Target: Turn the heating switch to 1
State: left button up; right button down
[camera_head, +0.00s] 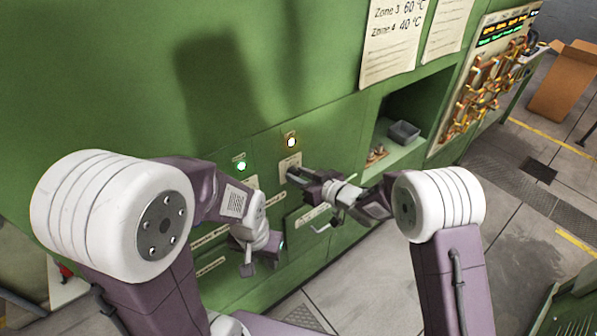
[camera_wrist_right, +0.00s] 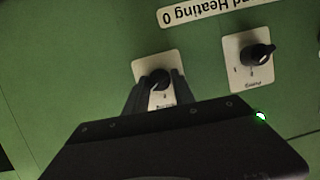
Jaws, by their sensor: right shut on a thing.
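Two black rotary switches on white plates show in the right wrist view, which looks inverted. My right gripper (camera_wrist_right: 157,88) has its fingers on both sides of one switch (camera_wrist_right: 158,77) and is shut on it. The other switch (camera_wrist_right: 259,53) is free, on the right. The small labels are too blurred to read, so I cannot tell which is the heating switch or its exact setting. In the head view my right gripper (camera_head: 297,178) is at the right plate (camera_head: 290,166) on the green panel. My left gripper (camera_head: 247,266) hangs lower left, its jaw opening unclear.
A green lamp (camera_head: 241,165) and a yellowish lamp (camera_head: 291,142) glow above the plates. An upside-down label (camera_wrist_right: 215,12) reads partly "Heating 0". An open shelf with a grey bin (camera_head: 404,132) is to the right. Floor lies clear at the lower middle.

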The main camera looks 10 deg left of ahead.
jog(key=shift+r, duration=0.15)
dwell(0.4)
jog(key=c, duration=1.1)
grip_release()
jog(key=shift+d, duration=0.1)
jog(key=shift+s+d, duration=0.1)
jog(key=shift+d, duration=0.15)
jog(key=b+v, duration=0.2)
jog(key=v, duration=0.6)
jog(key=shift+s+d, duration=0.15)
